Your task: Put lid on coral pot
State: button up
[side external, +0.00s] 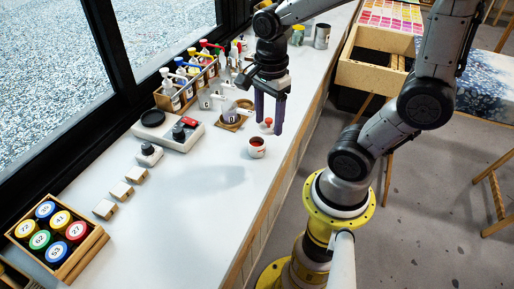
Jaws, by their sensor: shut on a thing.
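The coral pot (257,148) is a small white pot with an open top and a reddish inside. It stands upright on the white counter near its right edge. My gripper (268,124) points down just behind and slightly right of the pot in the side view. Its two dark fingers are shut on a small pale lid with a coral knob (267,121). The lid is apart from the pot. How high it is above the counter is hard to tell from this one view.
Another small pot (230,116) stands left of my gripper. A wooden crate of bottles (188,83) is behind it by the window. A grey scale (167,133) and a crate of numbered jars (58,237) are further left. The front middle of the counter is clear.

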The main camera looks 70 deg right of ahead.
jog(key=shift+w, duration=0.15)
jog(key=shift+w+d+f, duration=0.65)
jog(key=shift+w+f, duration=0.1)
jog(key=shift+f, duration=0.55)
jog(key=shift+w+d+f, duration=0.6)
jog(key=shift+w+f, duration=0.1)
jog(key=shift+f, duration=0.55)
jog(key=shift+w+d+f, duration=0.65)
jog(key=shift+w+f, duration=0.1)
jog(key=shift+f, duration=0.55)
jog(key=shift+f, duration=0.7)
jog(key=o, duration=1.4)
notch_tip(320, 180, up, 14)
